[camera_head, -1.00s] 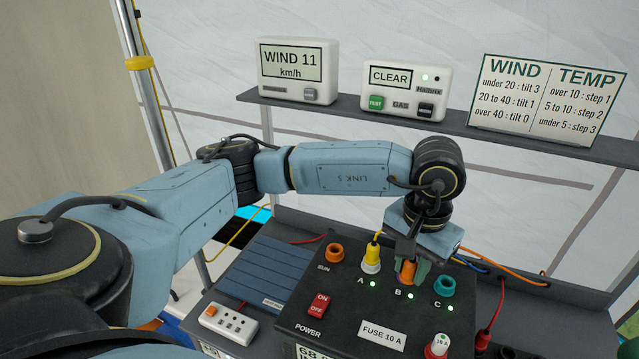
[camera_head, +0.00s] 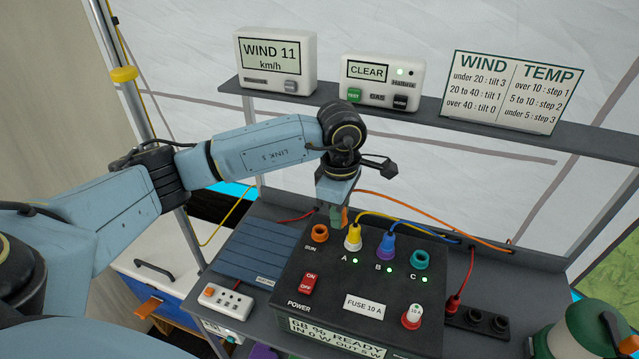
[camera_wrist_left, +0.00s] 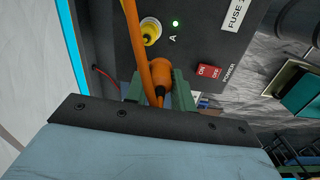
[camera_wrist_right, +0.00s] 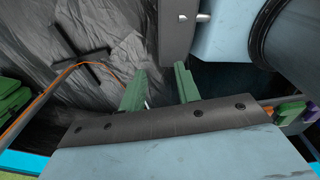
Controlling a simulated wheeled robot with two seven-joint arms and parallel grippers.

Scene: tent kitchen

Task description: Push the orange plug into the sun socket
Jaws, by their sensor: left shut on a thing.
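The orange plug (camera_wrist_left: 158,72) is held between the green fingers of my left gripper (camera_wrist_left: 160,92) in the left wrist view, its orange cable running up across the picture. In the head view, my left gripper (camera_head: 338,220) is just behind and to the right of the orange-ringed sun socket (camera_head: 320,233), and a sliver of the plug (camera_head: 344,215) shows there. The plug appears above the box and apart from the socket; its tip is hidden. The sun socket looks empty. My right gripper (camera_wrist_right: 155,88) shows only in its wrist view, fingers apart and empty.
The black power box (camera_head: 340,280) has a yellow plug (camera_head: 353,237) in A, a blue plug (camera_head: 386,246) in B and an empty teal socket C (camera_head: 420,260). The yellow plug stands close beside my left gripper. A shelf (camera_head: 420,120) runs behind.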

